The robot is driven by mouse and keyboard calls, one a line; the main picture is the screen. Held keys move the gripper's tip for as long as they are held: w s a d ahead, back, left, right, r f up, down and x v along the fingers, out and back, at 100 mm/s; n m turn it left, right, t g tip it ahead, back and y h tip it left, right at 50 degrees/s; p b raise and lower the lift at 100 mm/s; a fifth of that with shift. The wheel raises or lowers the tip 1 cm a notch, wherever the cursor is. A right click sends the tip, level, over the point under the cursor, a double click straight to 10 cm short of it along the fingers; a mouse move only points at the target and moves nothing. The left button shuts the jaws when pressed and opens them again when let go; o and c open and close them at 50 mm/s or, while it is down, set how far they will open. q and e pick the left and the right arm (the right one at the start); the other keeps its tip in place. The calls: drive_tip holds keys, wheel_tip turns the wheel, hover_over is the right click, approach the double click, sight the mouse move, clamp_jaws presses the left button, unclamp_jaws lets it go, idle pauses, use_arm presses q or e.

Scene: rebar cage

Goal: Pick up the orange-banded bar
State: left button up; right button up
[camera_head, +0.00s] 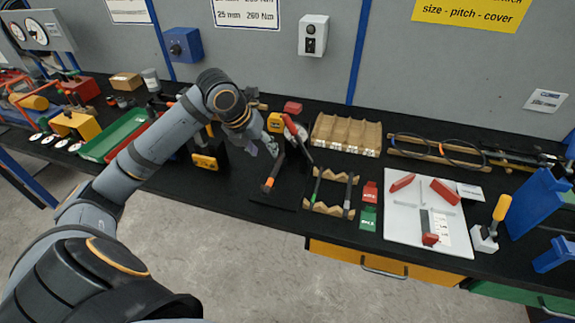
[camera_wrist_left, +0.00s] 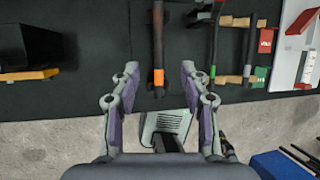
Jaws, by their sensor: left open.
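In the left wrist view my left gripper (camera_wrist_left: 160,70) is open, a finger on each side of the bar with gaps between. Whether the fingers are level with it, I cannot tell. My right gripper is not in view.
Right of the bar, a notched wooden rack (camera_head: 327,209) holds a green-banded bar (camera_head: 316,187) and another dark bar (camera_head: 348,192). Red and green tags (camera_head: 369,191) lie beside it. A black block with a yellow part (camera_head: 205,162) stands left. A red-handled tool (camera_head: 294,128) is behind.

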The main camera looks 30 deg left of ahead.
use_arm(q)
hover_over(275, 169)
drive_tip(key=s, duration=0.2)
wheel_tip(275, 169, down, 4)
drive_tip(key=f, duration=0.1)
drive_tip(key=shift+s+a+r+p, duration=0.1)
drive_tip(key=shift+a+p, duration=0.2)
drive_tip(key=shift+a, duration=0.05)
drive_tip(key=x, duration=0.5)
drive_tip(key=shift+s+p, duration=0.2)
drive_tip(key=shift+p, duration=0.2)
drive_tip(key=shift+s+r, duration=0.1)
drive_tip(key=c, duration=0.3)
clamp_jaws()
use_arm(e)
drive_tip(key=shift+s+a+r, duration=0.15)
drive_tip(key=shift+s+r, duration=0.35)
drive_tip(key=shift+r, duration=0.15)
